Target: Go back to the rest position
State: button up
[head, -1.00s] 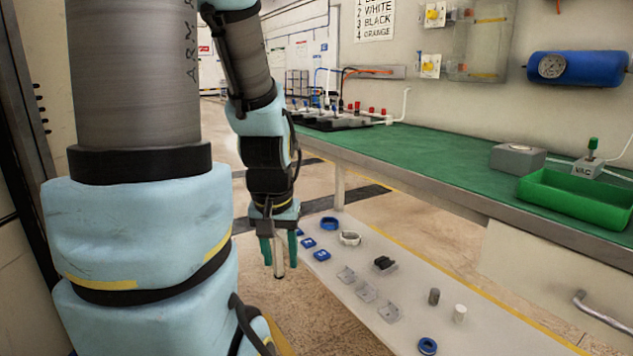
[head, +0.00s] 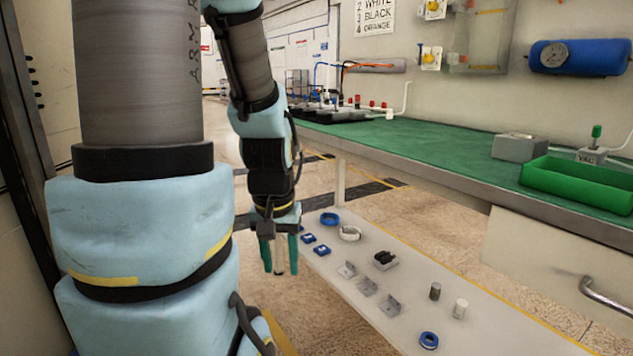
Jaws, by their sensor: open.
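My gripper (head: 279,262) hangs pointing down at the left end of the low white shelf (head: 507,330), in the middle left of the head view. Its two green fingers are apart. A narrow pale upright piece shows between them; I cannot tell whether it is part of the gripper or something behind it. My arm stands raised and bent at the left and hides part of the floor.
Blue rings (head: 429,340), small grey brackets (head: 367,287), a dark cylinder (head: 435,291) and a white cylinder (head: 460,308) stand on the shelf. Above runs a green-topped bench (head: 430,152) with a green tray (head: 580,184). Floor shows beyond my gripper.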

notch_tip(320, 180, up, 24)
jog(key=p, duration=2.2)
jog(key=shift+f+p, duration=0.2)
jog(key=shift+p, duration=0.1)
